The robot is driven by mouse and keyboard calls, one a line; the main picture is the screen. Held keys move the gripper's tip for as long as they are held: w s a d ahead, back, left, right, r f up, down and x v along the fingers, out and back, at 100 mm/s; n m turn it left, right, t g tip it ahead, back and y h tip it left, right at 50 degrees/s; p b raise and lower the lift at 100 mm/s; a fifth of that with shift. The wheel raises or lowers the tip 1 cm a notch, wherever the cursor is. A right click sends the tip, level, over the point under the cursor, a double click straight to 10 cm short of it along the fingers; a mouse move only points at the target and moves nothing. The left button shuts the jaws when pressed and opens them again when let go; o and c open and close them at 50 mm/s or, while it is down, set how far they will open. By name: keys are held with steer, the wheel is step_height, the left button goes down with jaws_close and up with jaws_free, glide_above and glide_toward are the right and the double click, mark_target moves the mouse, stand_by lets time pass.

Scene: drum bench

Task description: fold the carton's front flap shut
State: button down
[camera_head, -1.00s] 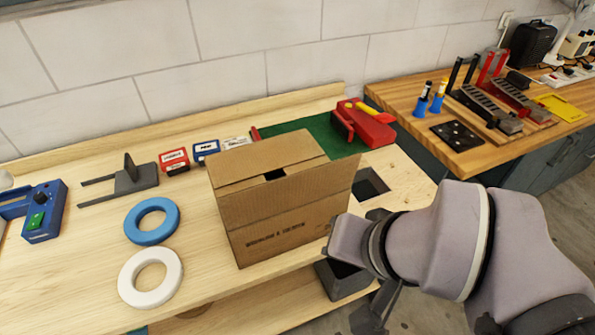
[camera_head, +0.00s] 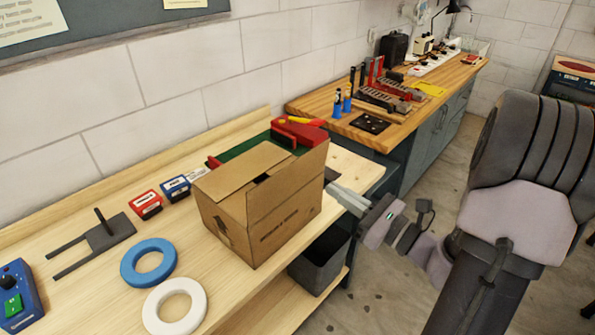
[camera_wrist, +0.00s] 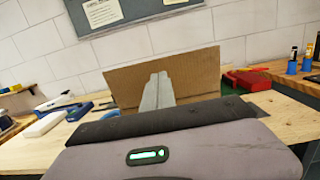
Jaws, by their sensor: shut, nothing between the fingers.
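The brown cardboard carton (camera_head: 285,225) stands on the light wooden bench. Its far top flap (camera_head: 235,170) lies folded inward, and a dark gap shows beside it. The front flap (camera_head: 290,180) stands up from the front edge, above the printed face. My gripper (camera_head: 333,188) is shut and empty, at the carton's right front side. In the wrist view my fingers (camera_wrist: 158,78) overlap the upright brown panel (camera_wrist: 200,72), which looks like the front flap. Whether they touch it I cannot tell.
A blue ring (camera_head: 128,268) and a white ring (camera_head: 151,312) lie left of the carton. Small red and blue boxes (camera_head: 146,205) and a red tool (camera_head: 300,130) are behind it. A dark bin (camera_head: 318,265) is below the bench's right end.

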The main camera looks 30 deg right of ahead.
mark_target(294, 163)
steer(key=x, duration=0.9)
steer(key=shift+w+a+b, duration=0.2)
steer(key=shift+b, duration=0.1)
steer(key=shift+r, duration=0.1)
